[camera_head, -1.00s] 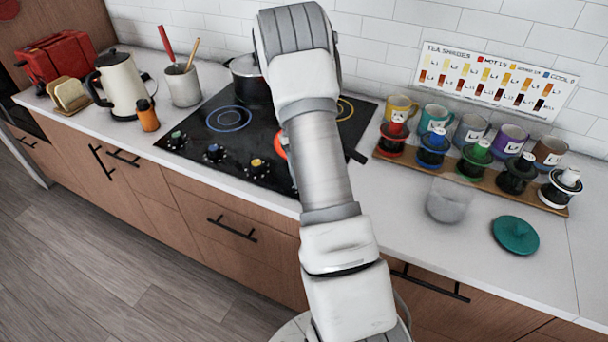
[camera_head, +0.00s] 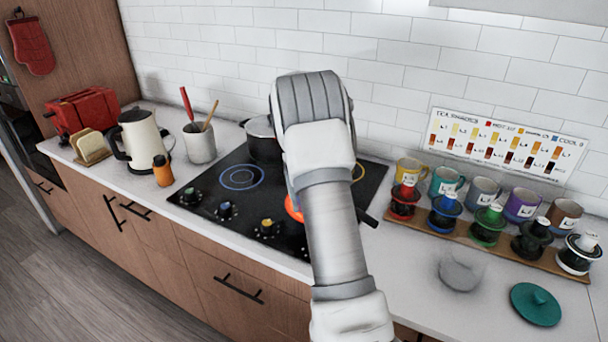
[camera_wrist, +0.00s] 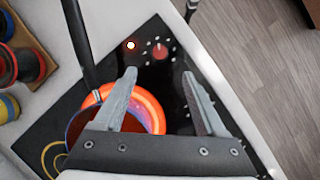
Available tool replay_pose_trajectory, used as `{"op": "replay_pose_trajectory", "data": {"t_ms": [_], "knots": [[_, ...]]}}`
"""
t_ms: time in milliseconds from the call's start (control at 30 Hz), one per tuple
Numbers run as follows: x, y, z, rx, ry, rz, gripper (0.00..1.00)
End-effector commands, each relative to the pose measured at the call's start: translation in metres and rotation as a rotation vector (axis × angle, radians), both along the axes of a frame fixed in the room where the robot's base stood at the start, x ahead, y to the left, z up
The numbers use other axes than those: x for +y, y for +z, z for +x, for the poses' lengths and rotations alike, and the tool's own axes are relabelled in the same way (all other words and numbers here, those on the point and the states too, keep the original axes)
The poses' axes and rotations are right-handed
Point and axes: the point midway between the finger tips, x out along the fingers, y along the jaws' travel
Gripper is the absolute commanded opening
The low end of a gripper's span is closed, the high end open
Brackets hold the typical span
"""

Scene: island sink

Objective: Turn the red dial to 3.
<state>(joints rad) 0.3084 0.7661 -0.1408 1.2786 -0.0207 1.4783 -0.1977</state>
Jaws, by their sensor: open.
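The red dial (camera_wrist: 160,50) shows in the wrist view on the black cooktop, with white marks around it. Its setting is too small to read. A lit red light (camera_wrist: 130,45) is just left of it. My gripper (camera_wrist: 159,76) is open and empty; its two fingertips are on either side of the dial's line, and the dial shows beyond them, between the jaws. In the head view my arm hides the red dial and my gripper. Green (camera_head: 193,196), blue (camera_head: 226,210) and yellow (camera_head: 268,228) dials show along the cooktop's front.
A burner glows orange (camera_wrist: 150,102) beside my left finger; it also shows in the head view (camera_head: 293,208). A black handle (camera_wrist: 80,45) reaches across the cooktop's edge. A pot (camera_head: 262,140) stands at the back. Mugs and coloured canisters (camera_head: 445,212) stand at right.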

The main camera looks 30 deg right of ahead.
Motion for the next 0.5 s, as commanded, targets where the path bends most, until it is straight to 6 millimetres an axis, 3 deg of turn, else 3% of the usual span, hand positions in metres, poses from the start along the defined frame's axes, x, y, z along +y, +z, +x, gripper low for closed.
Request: {"op": "replay_pose_trajectory", "data": {"t_ms": [200,500], "knots": [[-0.002,0.039,0.016,-0.001,0.0,0.0,0.73],[-0.003,0.059,0.024,0.0,0.0,0.001,0.73]]}}
